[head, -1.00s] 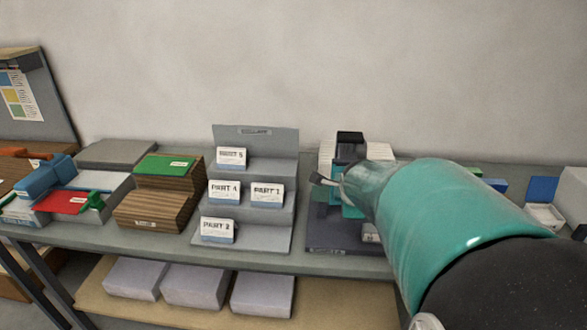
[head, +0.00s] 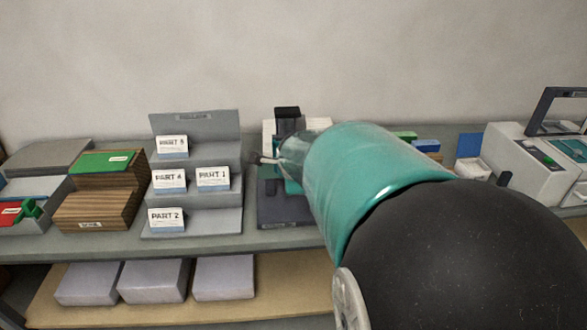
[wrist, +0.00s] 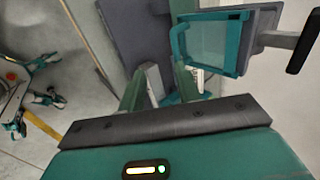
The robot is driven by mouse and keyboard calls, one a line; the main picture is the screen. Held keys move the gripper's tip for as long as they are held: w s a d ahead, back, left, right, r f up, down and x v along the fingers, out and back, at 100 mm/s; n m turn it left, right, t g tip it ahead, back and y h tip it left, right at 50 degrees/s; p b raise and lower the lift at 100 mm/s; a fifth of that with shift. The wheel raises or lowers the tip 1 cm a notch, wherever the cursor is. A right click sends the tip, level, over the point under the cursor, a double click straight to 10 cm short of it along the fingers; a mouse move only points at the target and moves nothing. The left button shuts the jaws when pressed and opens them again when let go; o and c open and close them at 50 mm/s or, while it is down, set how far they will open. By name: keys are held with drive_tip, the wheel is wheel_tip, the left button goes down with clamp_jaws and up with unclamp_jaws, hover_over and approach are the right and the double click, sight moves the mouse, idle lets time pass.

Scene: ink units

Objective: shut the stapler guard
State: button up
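The stapler stands on the bench in the head view, with a dark upright head (head: 287,118) and a dark grey base (head: 280,213). My arm hides much of its teal middle. In the wrist view, the guard (wrist: 214,46) is a clear panel in a teal frame at upper right, beyond the right finger. I cannot tell its exact angle. My gripper (wrist: 160,80) has its two fingers spread, with a pale block showing between or behind them. In the head view, my gripper (head: 262,159) points left in front of the stapler. Contact with the guard is not clear.
A grey stepped rack (head: 195,212) with part cards is left of the stapler, then a wooden stepped stand (head: 100,210). A grey machine (head: 530,165) stands at the right. Grey boxes (head: 155,280) lie on the lower shelf. The wall is close behind the bench.

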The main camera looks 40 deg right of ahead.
drive_tip(key=v, duration=1.1)
drive_tip(key=shift+s+a+f, duration=0.1)
drive_tip(key=shift+f, duration=0.05)
drive_tip(key=s+a+f+n+y, duration=0.1)
drive_tip(key=s+a+n, duration=0.1)
drive_tip(key=a+n, duration=0.5)
drive_tip(key=s+a+f+n+y, duration=0.2)
drive_tip(key=s+a+n, duration=0.1)
drive_tip(key=a+n, duration=0.4)
drive_tip(key=s+a+f+n+g+y, duration=0.1)
drive_tip(key=s+a+n, duration=0.2)
drive_tip(key=a+n, duration=0.4)
drive_tip(key=n, duration=0.3)
drive_tip(key=shift+f+n, duration=0.3)
drive_tip(key=shift+n, duration=0.1)
drive_tip(key=shift+s+d, duration=0.1)
drive_tip(key=shift+s, duration=0.05)
